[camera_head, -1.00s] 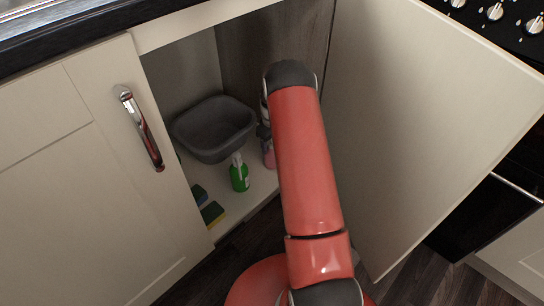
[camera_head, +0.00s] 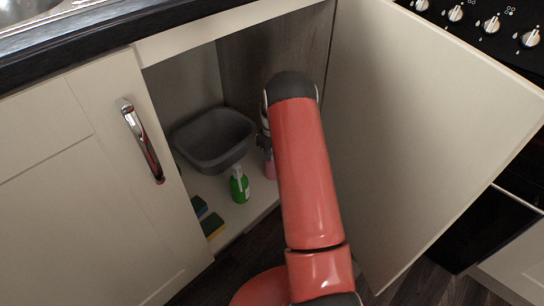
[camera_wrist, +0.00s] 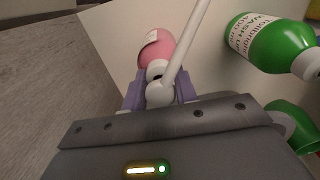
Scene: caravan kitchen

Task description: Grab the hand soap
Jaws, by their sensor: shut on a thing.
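The pink bottle with a white pump, which I take for the hand soap, stands in the open cupboard (camera_head: 270,170); the arm partly hides it. In the wrist view the pink bottle (camera_wrist: 157,46) is just ahead of my gripper (camera_wrist: 160,90). Its white pump head lies between the two purple fingers, one on each side, and the thin white nozzle points up the picture. My gripper is shut on the bottle at its pump end. In the head view the gripper (camera_head: 263,141) is mostly hidden behind my red arm.
A green wash-up bottle (camera_head: 239,187) stands close to the left, and shows large in the wrist view (camera_wrist: 262,42). A grey basin (camera_head: 215,140) is behind it. Sponges (camera_head: 212,225) lie at the cupboard's front. The open door (camera_head: 420,140) bounds the right side.

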